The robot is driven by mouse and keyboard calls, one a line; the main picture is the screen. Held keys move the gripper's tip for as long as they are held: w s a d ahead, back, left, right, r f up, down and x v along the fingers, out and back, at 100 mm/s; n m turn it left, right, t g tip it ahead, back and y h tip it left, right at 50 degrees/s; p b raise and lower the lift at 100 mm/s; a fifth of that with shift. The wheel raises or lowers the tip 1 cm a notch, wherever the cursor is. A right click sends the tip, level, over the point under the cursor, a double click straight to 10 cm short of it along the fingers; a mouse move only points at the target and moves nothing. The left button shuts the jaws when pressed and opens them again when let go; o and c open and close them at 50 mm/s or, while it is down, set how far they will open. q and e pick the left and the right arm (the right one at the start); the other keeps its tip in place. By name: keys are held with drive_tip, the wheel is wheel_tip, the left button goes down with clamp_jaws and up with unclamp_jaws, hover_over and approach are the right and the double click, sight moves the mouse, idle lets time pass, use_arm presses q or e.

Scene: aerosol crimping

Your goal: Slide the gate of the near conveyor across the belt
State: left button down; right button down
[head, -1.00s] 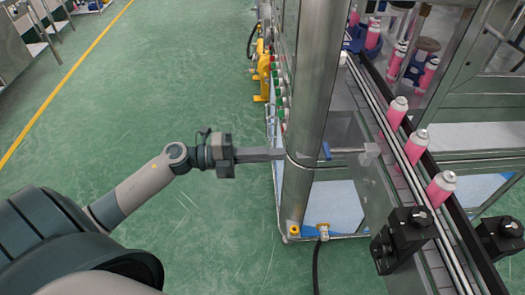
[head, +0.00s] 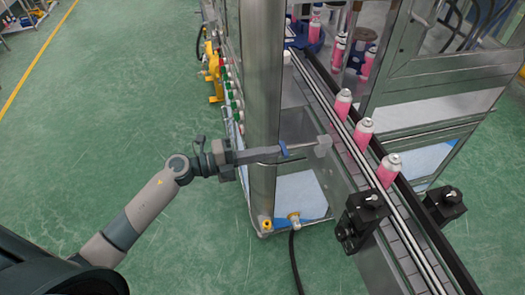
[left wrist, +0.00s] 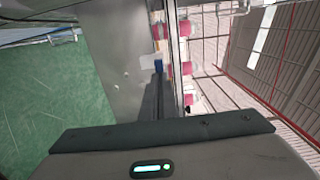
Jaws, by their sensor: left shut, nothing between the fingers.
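The conveyor's gate looks like a thin metal rod with a blue tab (head: 284,150) at its left end and a pale grey block (head: 323,146) at its right end. The block sits at the left edge of the belt (head: 397,230), beside the rail and not over the cans. My left gripper (head: 274,153) is shut and empty. Its fingers point right across the steel post, with their tips close beside the blue tab; I cannot tell if they touch. In the left wrist view the blue tab (left wrist: 157,63) shows just beyond the dark fingers (left wrist: 152,100). My right gripper is out of view.
Several pink cans (head: 364,135) stand upright along the belt. A thick steel post (head: 262,90) rises beside my left fingers. Black sensor blocks (head: 358,220) flank the belt in front. A black hose (head: 295,262) hangs below. The green floor (head: 110,110) at left is clear.

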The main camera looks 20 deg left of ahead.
sight(291, 146)
use_arm(q)
drive_tip(key=p+x, duration=0.2)
drive_tip(key=x, duration=0.4)
drive_tip(key=shift+w+r, duration=0.1)
drive_tip(key=shift+r, duration=0.05)
drive_tip(key=shift+w+d, duration=0.2)
drive_tip(key=shift+d, duration=0.1)
drive_tip(key=shift+s, duration=0.1)
drive_tip(key=shift+a, duration=0.15)
